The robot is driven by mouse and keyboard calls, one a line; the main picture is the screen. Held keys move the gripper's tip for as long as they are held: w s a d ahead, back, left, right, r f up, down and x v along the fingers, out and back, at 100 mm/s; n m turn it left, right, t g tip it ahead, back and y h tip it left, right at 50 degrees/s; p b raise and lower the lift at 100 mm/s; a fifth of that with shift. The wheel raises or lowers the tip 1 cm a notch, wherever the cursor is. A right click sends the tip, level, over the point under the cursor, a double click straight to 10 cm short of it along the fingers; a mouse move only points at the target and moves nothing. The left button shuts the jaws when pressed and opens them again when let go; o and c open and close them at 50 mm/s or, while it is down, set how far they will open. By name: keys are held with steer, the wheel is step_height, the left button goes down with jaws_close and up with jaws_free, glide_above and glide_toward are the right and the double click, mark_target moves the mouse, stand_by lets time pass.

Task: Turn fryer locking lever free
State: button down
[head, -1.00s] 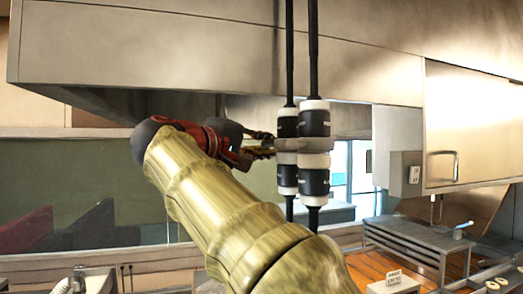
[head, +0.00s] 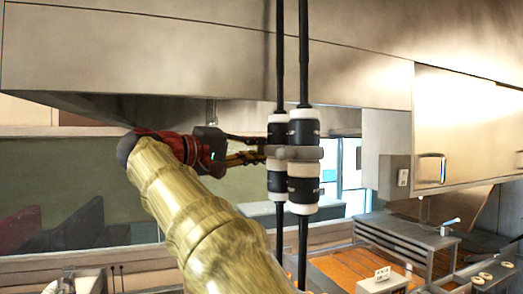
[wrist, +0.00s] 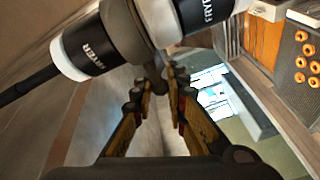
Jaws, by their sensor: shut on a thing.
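Two upright fittings with black and white sleeves stand on black rods at the centre of the head view; in the wrist view a sleeve (wrist: 88,47) reads FRYER. A grey locking lever (head: 305,153) crosses between the sleeves as a collar; it also shows large in the wrist view (wrist: 155,18). My gripper (head: 260,153) reaches it from the left, and its fingertips (wrist: 160,76) are closed on the lever's small grey end. The fingertips hide part of that end. I cannot tell whether the lever is locked or free.
A steel hood (head: 190,60) hangs above my arm. At right are a wall cabinet (head: 465,130), a grey box (head: 394,177) and a metal stand (head: 405,240). Several ring-shaped pieces (wrist: 303,50) lie on a dark tray.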

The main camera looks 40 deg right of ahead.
steer(key=c, duration=2.1)
jaws_free()
steer(key=shift+s+r, duration=0.15)
steer(key=shift+r, duration=0.25)
steer(key=o, duration=0.4)
steer(key=shift+f, duration=0.15)
steer(key=shift+o, duration=0.2)
steer(key=shift+f, duration=0.1)
steer(key=w+a, duration=0.1)
steer(key=a, duration=1.1)
steer(key=shift+w, duration=0.3)
